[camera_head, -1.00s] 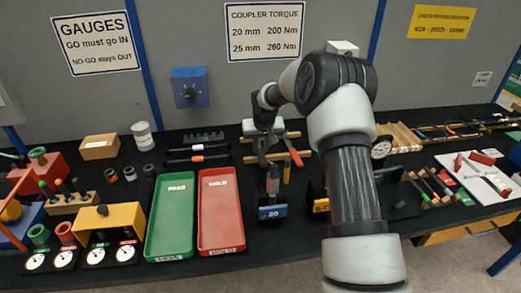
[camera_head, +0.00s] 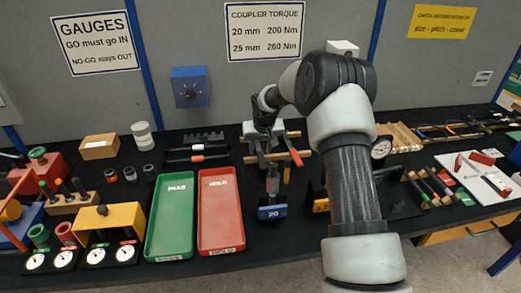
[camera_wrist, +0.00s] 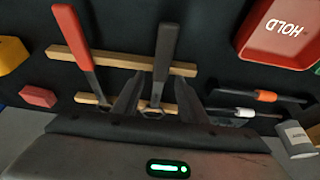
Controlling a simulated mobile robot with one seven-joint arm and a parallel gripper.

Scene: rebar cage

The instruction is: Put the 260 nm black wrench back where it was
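The black wrench (camera_wrist: 163,60) lies across two wooden rails (camera_wrist: 184,69) in the wrist view, beside a red-handled wrench (camera_wrist: 78,45). My gripper (camera_wrist: 160,92) is over it, with one finger on each side of the black handle. Gaps show between the fingers and the handle, so it looks open. In the head view my gripper (camera_head: 263,128) is at the wooden rack and partly hides the black wrench. The red handle (camera_head: 293,153) shows just right of it. No 260 marking is readable on the wrench.
Black rods with orange and white bands (camera_head: 197,158) lie left of the rack. A gauge (camera_head: 381,148) stands right.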

